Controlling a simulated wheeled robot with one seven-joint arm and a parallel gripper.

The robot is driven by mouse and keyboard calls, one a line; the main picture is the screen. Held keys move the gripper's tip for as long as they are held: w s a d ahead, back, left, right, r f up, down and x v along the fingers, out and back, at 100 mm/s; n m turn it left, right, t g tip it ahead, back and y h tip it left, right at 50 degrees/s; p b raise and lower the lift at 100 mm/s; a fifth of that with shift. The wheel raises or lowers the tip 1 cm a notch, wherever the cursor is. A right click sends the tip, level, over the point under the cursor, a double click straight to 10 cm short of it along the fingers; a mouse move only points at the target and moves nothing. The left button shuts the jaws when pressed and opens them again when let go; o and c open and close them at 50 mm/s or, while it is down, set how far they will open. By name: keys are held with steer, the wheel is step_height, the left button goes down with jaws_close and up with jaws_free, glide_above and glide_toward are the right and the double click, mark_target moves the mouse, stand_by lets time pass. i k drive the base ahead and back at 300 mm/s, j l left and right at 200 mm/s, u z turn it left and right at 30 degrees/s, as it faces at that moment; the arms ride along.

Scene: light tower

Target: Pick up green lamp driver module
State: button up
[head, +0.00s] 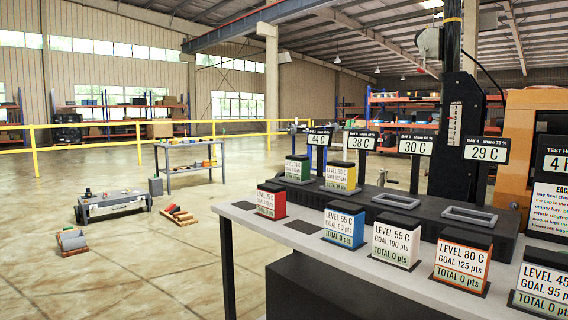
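The green lamp driver module (298,168) is a small block with a black top and a green-and-white label. It sits upright at the left end of the raised dark rack (425,222), below the 44 C display (319,138). A yellow module (340,178) stands just to its right, with a gap between them. A red module (271,201) stands in front of it and slightly left, on the grey table. The small print on the green label is too small to read. My gripper is not in view.
Blue (344,226), white (396,242) and orange (462,264) modules stand along the grey table (242,214). Two rack slots on the right (392,200) (469,215) are empty. A dark column (459,135) rises behind the rack. The floor to the left is mostly open.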

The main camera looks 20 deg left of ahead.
mark_target(296, 167)
steer(key=i+j+u, duration=0.1)
steer(key=j+u, duration=0.3)
steer(key=i+j+u, duration=0.15)
steer(key=u, duration=0.25)
steer(key=j, duration=0.15)
